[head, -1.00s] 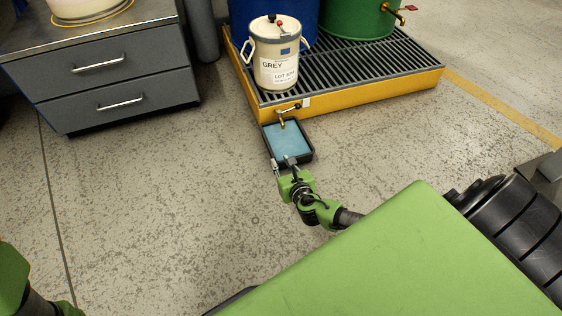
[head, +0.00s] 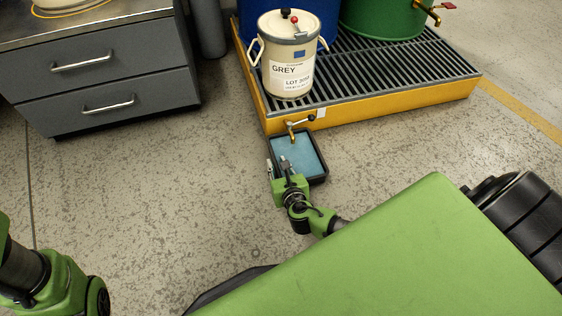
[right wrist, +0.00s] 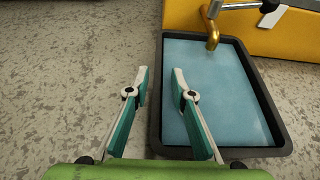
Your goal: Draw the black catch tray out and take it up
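The black catch tray (head: 325,168) lies on the floor in front of the yellow pallet, under a brass tap (head: 293,130). It has a low black rim and a light blue surface inside, liquid or liner I cannot tell. It also shows in the right wrist view (right wrist: 262,90). My right gripper (head: 278,165) is at the tray's left side. In the right wrist view my right gripper (right wrist: 159,80) is open, one finger outside the left wall and one over the inside, with a gap between them. My left gripper is not in view; only green arm parts show at lower left.
The yellow spill pallet (head: 400,105) with a dark grating stands behind the tray. On it are a cream pail (head: 290,75) labelled GREY, a blue drum and a green drum (head: 385,18). A grey drawer cabinet (head: 110,85) stands left. The floor left of the tray is clear.

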